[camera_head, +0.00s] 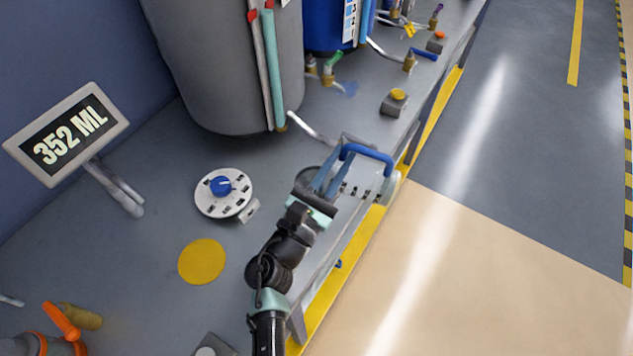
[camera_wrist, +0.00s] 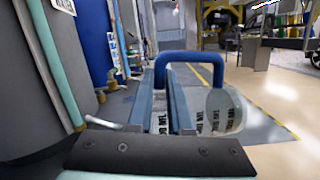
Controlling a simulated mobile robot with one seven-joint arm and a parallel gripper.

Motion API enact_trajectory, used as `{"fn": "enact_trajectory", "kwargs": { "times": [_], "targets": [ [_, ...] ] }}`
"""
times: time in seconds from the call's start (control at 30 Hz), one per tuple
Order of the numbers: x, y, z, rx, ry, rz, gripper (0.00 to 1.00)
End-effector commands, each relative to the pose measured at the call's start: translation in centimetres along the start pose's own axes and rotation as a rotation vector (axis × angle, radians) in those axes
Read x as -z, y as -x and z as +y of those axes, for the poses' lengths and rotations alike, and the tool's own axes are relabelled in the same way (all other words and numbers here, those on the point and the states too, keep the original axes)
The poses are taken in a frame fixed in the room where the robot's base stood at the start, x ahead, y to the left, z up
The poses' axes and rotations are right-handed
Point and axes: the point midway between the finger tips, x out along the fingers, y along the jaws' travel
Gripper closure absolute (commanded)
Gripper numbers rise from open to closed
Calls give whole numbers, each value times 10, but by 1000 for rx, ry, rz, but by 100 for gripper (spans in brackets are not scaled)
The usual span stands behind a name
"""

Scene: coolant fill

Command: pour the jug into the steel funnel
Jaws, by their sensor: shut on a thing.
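My gripper (camera_head: 342,166) is shut on the jug, with its two blue fingers on either side of the blue handle (camera_head: 366,154). The jug's clear body (camera_head: 372,187) with black marks shows beside the fingers, near the bench's front edge. In the wrist view the blue handle (camera_wrist: 190,57) arches above, and a round clear end of the jug (camera_wrist: 224,112) faces right. The printed marks run sideways, so the jug looks tipped over; its exact tilt and any liquid are unclear. I cannot make out the steel funnel for certain; the arm hides part of the bench.
A display (camera_head: 62,140) reads 352 ML at the left. A white dial with a blue knob (camera_head: 222,186) and a yellow disc (camera_head: 202,262) lie on the grey bench. A large grey tank (camera_head: 215,70) and a blue one (camera_head: 325,25) stand behind. Open floor (camera_head: 500,270) lies right.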

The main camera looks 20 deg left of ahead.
Motion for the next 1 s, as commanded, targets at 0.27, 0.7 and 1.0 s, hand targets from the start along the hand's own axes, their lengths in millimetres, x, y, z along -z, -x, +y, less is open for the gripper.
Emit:
{"fn": "enact_trajectory", "kwargs": {
  "times": [0.27,0.7,1.0],
  "targets": [
    [-1,0,3,-7,28,-8,100],
    [-1,1,8,-19,75,-17,100],
    [-2,2,12,-28,111,-24,100]
  ]
}}
